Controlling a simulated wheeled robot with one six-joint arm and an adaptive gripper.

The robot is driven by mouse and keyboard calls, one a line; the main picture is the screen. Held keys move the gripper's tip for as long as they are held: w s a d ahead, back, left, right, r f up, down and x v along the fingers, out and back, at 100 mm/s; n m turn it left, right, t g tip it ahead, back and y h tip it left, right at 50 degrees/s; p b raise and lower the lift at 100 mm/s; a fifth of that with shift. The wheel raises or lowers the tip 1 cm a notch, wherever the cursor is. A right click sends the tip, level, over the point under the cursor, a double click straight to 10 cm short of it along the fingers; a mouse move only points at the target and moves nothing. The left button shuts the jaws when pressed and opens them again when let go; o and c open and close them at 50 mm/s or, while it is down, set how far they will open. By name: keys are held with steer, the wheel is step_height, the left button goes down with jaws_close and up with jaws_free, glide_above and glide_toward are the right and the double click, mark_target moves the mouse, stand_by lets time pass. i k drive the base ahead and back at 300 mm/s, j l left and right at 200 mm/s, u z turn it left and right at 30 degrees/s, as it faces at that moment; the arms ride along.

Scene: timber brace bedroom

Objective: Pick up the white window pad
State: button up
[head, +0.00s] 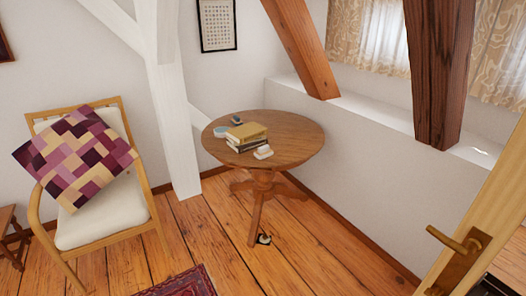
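Nothing in the head view can be told for certain as the white window pad. A small whitish object (263,152) lies on the round wooden table (295,140), at the front right of a short stack of books (246,137). It is too small to identify. The white window ledge (365,110) runs behind the table, with a pale bright patch (480,152) near its right end; I cannot tell whether that is a thing or light. My gripper is not in view.
A wooden armchair (100,232) with a patchwork cushion (75,160) stands left. A small black and white object (264,239) is on the floor by the table's foot. A door with a brass handle (455,245) fills the lower right. Slanted timber braces (303,50) cross the ledge. Front floor is mostly clear.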

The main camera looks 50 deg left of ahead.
mark_target(264, 151)
steer(key=u, duration=1.55)
